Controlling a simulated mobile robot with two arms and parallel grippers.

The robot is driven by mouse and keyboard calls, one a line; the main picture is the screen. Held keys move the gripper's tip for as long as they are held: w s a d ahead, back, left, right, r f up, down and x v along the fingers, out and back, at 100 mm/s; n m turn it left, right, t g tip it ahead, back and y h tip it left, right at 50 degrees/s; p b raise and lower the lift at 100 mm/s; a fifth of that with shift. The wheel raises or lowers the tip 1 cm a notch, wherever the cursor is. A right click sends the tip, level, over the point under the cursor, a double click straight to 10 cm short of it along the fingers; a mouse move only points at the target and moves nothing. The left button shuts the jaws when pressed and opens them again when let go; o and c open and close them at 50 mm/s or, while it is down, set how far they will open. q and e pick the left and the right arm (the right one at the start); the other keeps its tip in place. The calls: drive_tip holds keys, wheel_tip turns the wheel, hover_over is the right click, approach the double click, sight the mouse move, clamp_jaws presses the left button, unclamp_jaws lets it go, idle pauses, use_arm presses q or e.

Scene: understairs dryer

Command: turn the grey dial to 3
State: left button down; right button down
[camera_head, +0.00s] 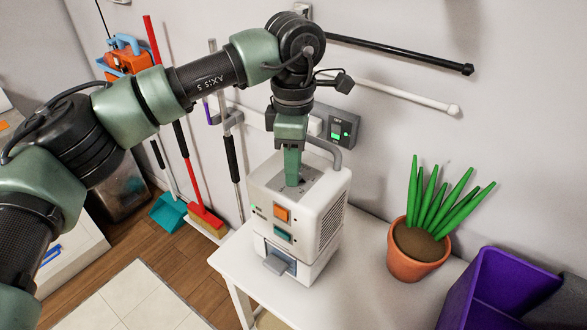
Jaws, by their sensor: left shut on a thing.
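A white box-shaped appliance (325,205) stands on a small white table. Its top has a grey panel (318,181) with marks too small to read. My left gripper (292,183) comes down from above onto this panel, fingers pointing down. It is shut on the grey dial, which the fingers hide almost wholly, so I cannot tell which number it points to. The front has an orange button (281,214), a teal button (282,234), a small green light and a grey lever or spout (277,263). My right gripper is not in view.
A potted green plant (411,264) stands right of the appliance on the white table (236,262). A purple bin (500,290) is at the lower right. A wall socket box (340,127) is behind. Brooms and a dustpan (168,214) stand at the left.

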use_arm(q)
drive_tip(key=m, duration=0.4)
drive_tip(key=shift+m+b, duration=0.3)
drive_tip(key=m, duration=0.4)
drive_tip(key=shift+r+m, duration=0.1)
drive_tip(key=shift+m, duration=0.2)
drive_tip(key=m, duration=0.5)
drive_tip(key=shift+m, duration=2.5)
drive_tip(key=c, duration=1.1)
unclamp_jaws()
drive_tip(key=shift+o, duration=0.2)
drive_tip(key=shift+r+b, duration=0.3)
drive_tip(key=shift+r, duration=3.55)
drive_tip(key=shift+f, duration=0.1)
